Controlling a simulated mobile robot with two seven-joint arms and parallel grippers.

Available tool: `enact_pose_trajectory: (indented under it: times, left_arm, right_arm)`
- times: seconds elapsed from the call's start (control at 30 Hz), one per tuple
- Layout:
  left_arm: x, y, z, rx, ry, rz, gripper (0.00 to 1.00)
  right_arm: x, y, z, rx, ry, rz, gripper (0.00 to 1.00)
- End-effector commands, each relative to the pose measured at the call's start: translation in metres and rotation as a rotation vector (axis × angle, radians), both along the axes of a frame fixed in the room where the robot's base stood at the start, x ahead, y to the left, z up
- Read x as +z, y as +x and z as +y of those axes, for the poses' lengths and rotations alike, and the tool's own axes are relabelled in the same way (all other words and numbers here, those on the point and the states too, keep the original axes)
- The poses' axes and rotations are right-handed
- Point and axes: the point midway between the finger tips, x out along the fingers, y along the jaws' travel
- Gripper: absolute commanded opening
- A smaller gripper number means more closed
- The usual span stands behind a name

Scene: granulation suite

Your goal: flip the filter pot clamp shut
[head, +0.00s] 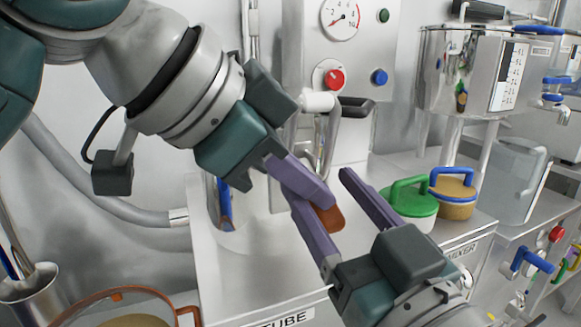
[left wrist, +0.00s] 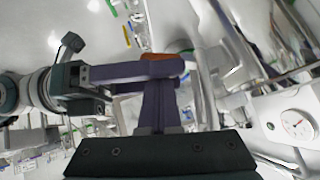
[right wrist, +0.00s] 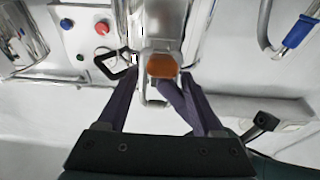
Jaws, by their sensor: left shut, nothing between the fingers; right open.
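An orange-brown tab (head: 329,218), apparently the clamp's lever, sits in front of the white column. It also shows in the right wrist view (right wrist: 163,66) and the left wrist view (left wrist: 165,57). My left gripper (head: 321,198) is shut and empty, its tips beside the tab; I cannot tell whether they touch. My right gripper (head: 320,189) is open, reaching up from the lower right, its fingers on either side of the tab and of my left fingertips. The pot body and the rest of the clamp are mostly hidden by the grippers.
Green-lidded (head: 409,197) and blue-handled (head: 453,191) pots stand to the right. An orange-rimmed bowl (head: 188,313) is at lower left.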

Motion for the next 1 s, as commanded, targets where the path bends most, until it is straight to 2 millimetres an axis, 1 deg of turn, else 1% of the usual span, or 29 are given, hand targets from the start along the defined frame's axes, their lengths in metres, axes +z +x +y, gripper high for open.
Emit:
enact_pose_trajectory:
  times: [0.17, 0.27, 0.37, 0.6, 0.7, 0.83, 0.9, 1.0]
  left_arm:
    - [0.001, 0.000, 0.000, -0.001, -0.002, -0.001, 0.00]
    - [0.002, 0.000, 0.000, -0.001, -0.003, -0.003, 0.00]
    - [0.002, 0.000, -0.001, -0.001, -0.004, -0.004, 0.00]
    - [0.003, 0.000, -0.001, -0.001, -0.006, -0.006, 0.00]
    - [0.003, 0.000, -0.001, -0.001, -0.006, -0.006, 0.00]
    - [0.003, 0.000, -0.001, -0.001, -0.006, -0.006, 0.00]
    - [0.003, 0.000, -0.001, -0.001, -0.006, -0.006, 0.00]
    - [0.003, 0.000, -0.001, -0.001, -0.006, -0.006, 0.00]
  right_arm:
    - [0.000, -0.001, 0.000, 0.000, 0.000, 0.000, 0.68]
    - [-0.003, -0.007, -0.003, -0.001, 0.000, 0.002, 0.68]
    - [-0.007, -0.022, -0.007, -0.001, -0.002, 0.006, 0.68]
    - [-0.020, -0.072, -0.024, 0.000, -0.002, 0.008, 0.68]
    - [-0.023, -0.090, -0.029, 0.000, -0.002, 0.005, 0.68]
    - [-0.027, -0.104, -0.034, 0.000, -0.001, 0.003, 0.68]
    - [-0.027, -0.108, -0.035, 0.000, -0.001, 0.003, 0.68]
    - [-0.031, -0.109, -0.035, 0.005, -0.012, 0.033, 0.68]
